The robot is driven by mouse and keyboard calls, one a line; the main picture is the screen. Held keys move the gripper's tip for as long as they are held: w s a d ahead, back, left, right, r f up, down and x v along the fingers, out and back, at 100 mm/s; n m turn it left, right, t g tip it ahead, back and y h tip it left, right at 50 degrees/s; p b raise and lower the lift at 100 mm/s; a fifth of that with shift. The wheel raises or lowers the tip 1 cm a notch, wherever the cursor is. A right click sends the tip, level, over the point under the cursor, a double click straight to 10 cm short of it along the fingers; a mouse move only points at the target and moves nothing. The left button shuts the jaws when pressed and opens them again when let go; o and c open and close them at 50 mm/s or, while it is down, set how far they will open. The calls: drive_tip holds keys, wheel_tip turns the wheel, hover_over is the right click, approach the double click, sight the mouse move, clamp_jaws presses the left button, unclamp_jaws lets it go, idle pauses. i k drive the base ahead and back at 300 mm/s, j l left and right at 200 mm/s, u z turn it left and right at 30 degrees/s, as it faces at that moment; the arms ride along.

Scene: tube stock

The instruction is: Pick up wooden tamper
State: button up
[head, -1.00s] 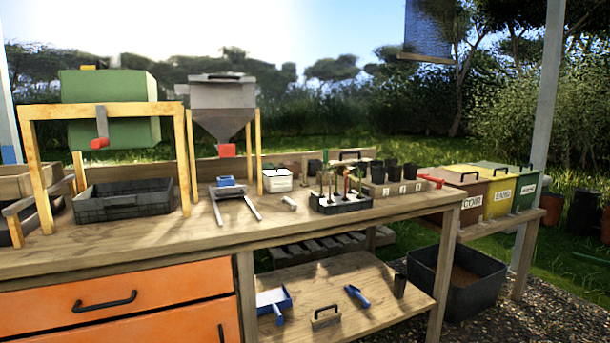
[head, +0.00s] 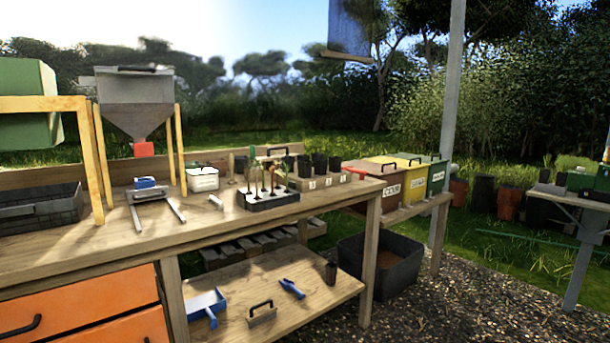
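A small wooden block with a dark bow handle (head: 262,317) sits on the lower shelf of the bench, between a blue dustpan-like scoop (head: 207,304) and a small blue hand scoop (head: 291,288). It looks like the wooden tamper, though it is small in view. Nothing covers it from this side. My gripper does not show in the head view.
The wooden bench (head: 160,236) carries a hopper (head: 135,100), a black tray (head: 40,212), a seedling tray (head: 268,203) and several pots. The shelf (head: 320,303) is open at the front. A black tub (head: 383,268) stands to its right. Gravel lies at the right.

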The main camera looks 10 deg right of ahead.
sight(231, 155)
drive_tip(key=i+l, duration=0.1)
drive_tip(key=i, duration=0.5)
drive_tip(key=i+u, duration=0.1)
drive_tip(key=i, duration=0.5)
drive_tip(key=i+l, duration=0.2)
drive_tip(key=i, duration=0.4)
drive_tip(key=i+l+u, duration=0.1)
drive_tip(key=i, duration=0.55)
drive_tip(key=i+l, duration=0.2)
drive_tip(key=i, duration=0.4)
